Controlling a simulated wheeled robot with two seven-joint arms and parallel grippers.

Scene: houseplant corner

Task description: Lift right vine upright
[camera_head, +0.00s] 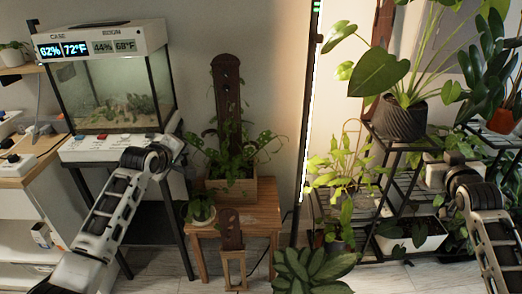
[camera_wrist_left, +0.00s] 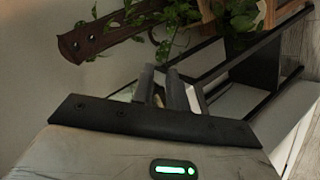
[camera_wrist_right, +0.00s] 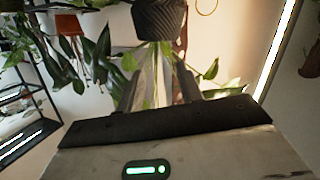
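A leafy green vine (camera_head: 262,146) spreads to the right of the dark wooden board (camera_head: 228,90) in a wooden planter box (camera_head: 232,190). More strands (camera_head: 205,160) spread to the left. In the left wrist view, the board (camera_wrist_left: 90,38) and some vine leaves (camera_wrist_left: 175,30) lie beyond my left gripper (camera_wrist_left: 160,75). Its two fingers are close together, with nothing clearly held; the head view shows that arm in front of the glass tank. My right gripper (camera_wrist_right: 160,85) has its fingers apart, with leaves behind the gap. In the head view it is at the right, away from the vine.
The planter stands on a wooden stool (camera_head: 255,215). A glass tank (camera_head: 120,90) is at the left. A black metal plant shelf (camera_head: 383,200) is at the right, with a ribbed dark pot (camera_head: 398,118) on it. A lit vertical strip (camera_head: 308,100) stands between stool and shelf.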

